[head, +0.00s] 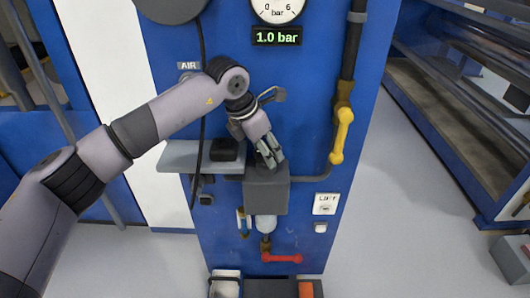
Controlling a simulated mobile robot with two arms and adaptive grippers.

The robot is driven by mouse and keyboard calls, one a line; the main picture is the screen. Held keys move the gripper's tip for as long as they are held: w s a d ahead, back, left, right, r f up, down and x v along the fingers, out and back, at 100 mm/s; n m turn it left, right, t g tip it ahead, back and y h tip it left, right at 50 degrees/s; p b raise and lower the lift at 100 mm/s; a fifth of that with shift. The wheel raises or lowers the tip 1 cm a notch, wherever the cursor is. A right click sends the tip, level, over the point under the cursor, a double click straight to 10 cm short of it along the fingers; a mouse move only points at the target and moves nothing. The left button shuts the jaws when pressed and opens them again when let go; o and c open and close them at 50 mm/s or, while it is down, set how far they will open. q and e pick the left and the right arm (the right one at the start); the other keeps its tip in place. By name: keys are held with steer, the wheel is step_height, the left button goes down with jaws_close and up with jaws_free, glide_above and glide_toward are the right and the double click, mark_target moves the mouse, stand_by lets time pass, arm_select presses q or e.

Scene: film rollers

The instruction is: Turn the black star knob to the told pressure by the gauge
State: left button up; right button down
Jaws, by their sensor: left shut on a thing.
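The gauge (278,10) is at the top of the blue panel, cut off by the picture's edge; its 0, 6 and "bar" marks show. Below it a display (277,37) reads 1.0 bar in green. My left gripper (270,156) reaches in from the left and points down at the top of a grey block (267,192) on the panel. Its fingers are shut at the place of the black star knob, which they hide almost wholly. My right gripper is not in view.
A yellow lever (341,135) hangs on the pipe right of my gripper. A grey shelf (180,157) with a black item (224,150) is to the left. A red lever (283,258) sits below the block.

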arm_select(q)
steer(key=shift+r+m, duration=0.1)
steer(key=shift+m, duration=0.4)
steer(key=shift+w, duration=0.1)
steer(key=o, duration=0.9)
steer(key=shift+c, duration=0.2)
steer(key=v, duration=1.2)
steer(key=shift+a, duration=0.2)
steer(key=shift+w, duration=0.15)
